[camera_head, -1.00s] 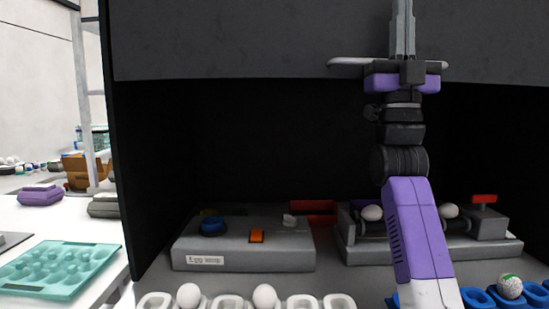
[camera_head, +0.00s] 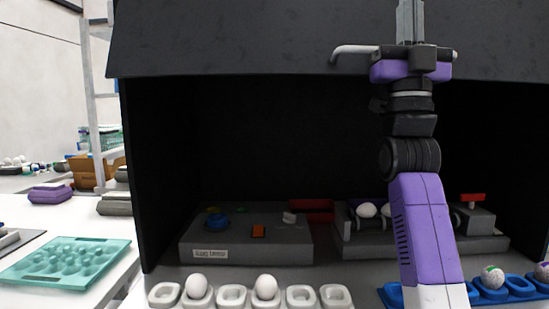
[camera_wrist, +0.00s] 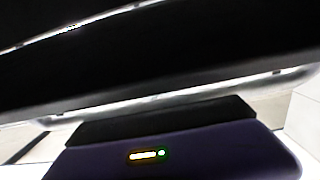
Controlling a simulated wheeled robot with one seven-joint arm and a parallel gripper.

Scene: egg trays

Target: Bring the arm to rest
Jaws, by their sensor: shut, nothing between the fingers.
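My arm stands upright at the right of the head view, in front of a dark open-fronted booth (camera_head: 270,130). My purple and black gripper (camera_head: 410,20) is at the top of it and points up, in front of the booth's hood. Its fingers are together with nothing seen between them, and the tips run out at the top edge. In the wrist view a dark band crosses the picture, with a purple housing with a lit indicator below; the fingertips cannot be made out there.
A grey control box (camera_head: 245,245) and a roller device (camera_head: 345,248) with white eggs (camera_head: 367,210) sit in the booth. A white egg row (camera_head: 232,297) and a blue egg row (camera_head: 518,286) lie in front. A teal tray (camera_head: 70,262) lies on the left table.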

